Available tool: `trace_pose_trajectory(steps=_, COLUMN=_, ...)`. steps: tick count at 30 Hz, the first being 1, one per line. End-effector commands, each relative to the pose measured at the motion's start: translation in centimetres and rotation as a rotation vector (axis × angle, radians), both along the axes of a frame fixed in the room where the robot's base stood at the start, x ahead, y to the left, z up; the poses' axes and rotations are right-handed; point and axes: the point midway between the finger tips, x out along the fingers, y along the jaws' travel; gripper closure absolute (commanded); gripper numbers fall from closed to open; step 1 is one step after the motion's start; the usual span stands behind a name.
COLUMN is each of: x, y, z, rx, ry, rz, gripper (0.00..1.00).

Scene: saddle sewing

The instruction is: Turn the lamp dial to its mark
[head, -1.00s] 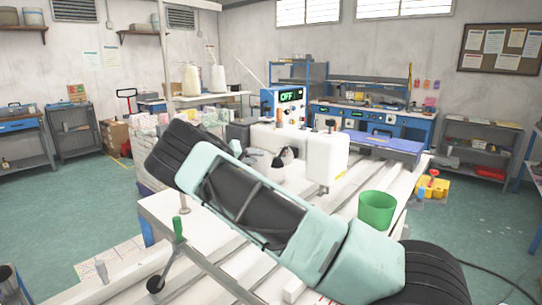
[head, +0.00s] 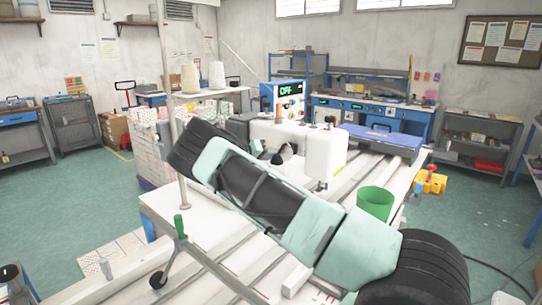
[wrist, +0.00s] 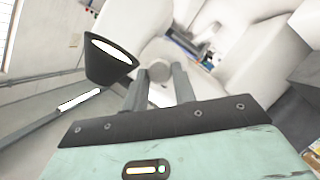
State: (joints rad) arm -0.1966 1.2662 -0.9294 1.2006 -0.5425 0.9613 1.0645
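In the wrist view, the two grey fingers of my gripper (wrist: 160,84) stand apart. A round pale knob (wrist: 159,72), which looks like the dial, shows between their tips. I cannot tell whether the fingers touch it, and no mark on it can be made out. A black cone lamp shade (wrist: 110,58) with a bright white face is just left of the fingers. In the head view my own arm blocks much of the area in front of the white sewing machine (head: 325,152), and my gripper cannot be made out clearly there.
A control box (head: 289,95) reading OFF stands behind the machine. A green cup (head: 375,203) and a blue case (head: 383,141) are on the white table (head: 155,207) to the right. A green-handled lever (head: 179,226) stands at the front left. White machine bodies crowd the wrist view's right side.

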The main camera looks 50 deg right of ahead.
Motion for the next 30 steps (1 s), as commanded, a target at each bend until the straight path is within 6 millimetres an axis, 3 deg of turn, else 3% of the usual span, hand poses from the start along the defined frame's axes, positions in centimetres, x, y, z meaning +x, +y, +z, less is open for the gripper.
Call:
trace_pose_trajectory(steps=14, x=0.1, y=0.0, z=-0.4, rx=-0.008, ry=0.106, rz=0.000, gripper=0.96)
trace_pose_trajectory(steps=30, x=0.3, y=0.1, z=-1.0, rx=-0.045, ry=0.580, rz=0.000, gripper=0.96)
